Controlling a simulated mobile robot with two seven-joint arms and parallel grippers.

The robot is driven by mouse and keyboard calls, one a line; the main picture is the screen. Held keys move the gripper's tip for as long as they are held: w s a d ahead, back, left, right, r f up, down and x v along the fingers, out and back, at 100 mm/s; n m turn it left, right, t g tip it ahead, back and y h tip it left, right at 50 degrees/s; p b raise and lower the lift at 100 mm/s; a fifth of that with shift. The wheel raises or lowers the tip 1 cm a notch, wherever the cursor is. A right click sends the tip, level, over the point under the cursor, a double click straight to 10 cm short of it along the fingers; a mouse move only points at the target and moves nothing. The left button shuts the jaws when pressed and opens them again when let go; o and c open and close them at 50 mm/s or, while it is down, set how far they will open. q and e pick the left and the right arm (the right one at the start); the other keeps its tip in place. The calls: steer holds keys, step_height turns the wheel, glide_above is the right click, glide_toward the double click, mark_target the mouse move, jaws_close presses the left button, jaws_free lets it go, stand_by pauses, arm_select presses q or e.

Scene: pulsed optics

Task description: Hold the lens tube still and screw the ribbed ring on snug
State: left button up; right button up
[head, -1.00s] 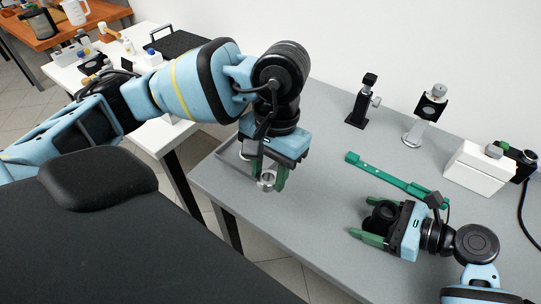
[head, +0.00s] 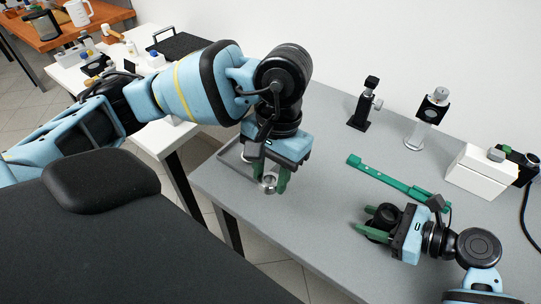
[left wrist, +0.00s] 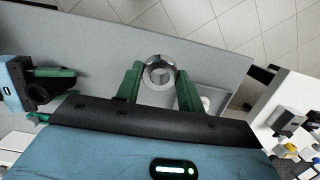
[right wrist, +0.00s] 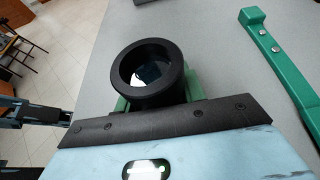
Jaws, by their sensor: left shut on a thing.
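My left gripper (head: 268,180) points down above the left part of the grey table, shut on the silver ribbed ring (head: 270,187). In the left wrist view the ring (left wrist: 159,73) sits between the two green fingertips with its bore visible. The black lens tube (right wrist: 152,75) shows its open round end in the right wrist view. It is between the green fingers of my right gripper (head: 373,221), low over the right part of the table. The fingers are close beside the tube; whether both press on it I cannot tell. Ring and tube are well apart.
A green bar (head: 385,178) lies behind my right gripper. Two optic posts (head: 363,108) (head: 428,122) and a white box (head: 481,172) stand at the back. A shallow grey tray (head: 232,160) is at the left edge. The table between the grippers is clear.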

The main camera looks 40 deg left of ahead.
steer(key=shift+f, duration=0.15)
arm_select(q)
steer(key=shift+f, duration=0.15)
arm_select(e)
steer(key=shift+f, duration=0.45)
arm_select(q)
steer(key=shift+r+p, duration=0.55)
steer(key=shift+r, duration=0.65)
arm_select(e)
steer(key=shift+r, duration=0.45)
steer(key=shift+c, duration=0.2)
jaws_close()
arm_select(q)
steer(key=shift+r, duration=0.2)
arm_select(e)
steer(key=shift+f, duration=0.1)
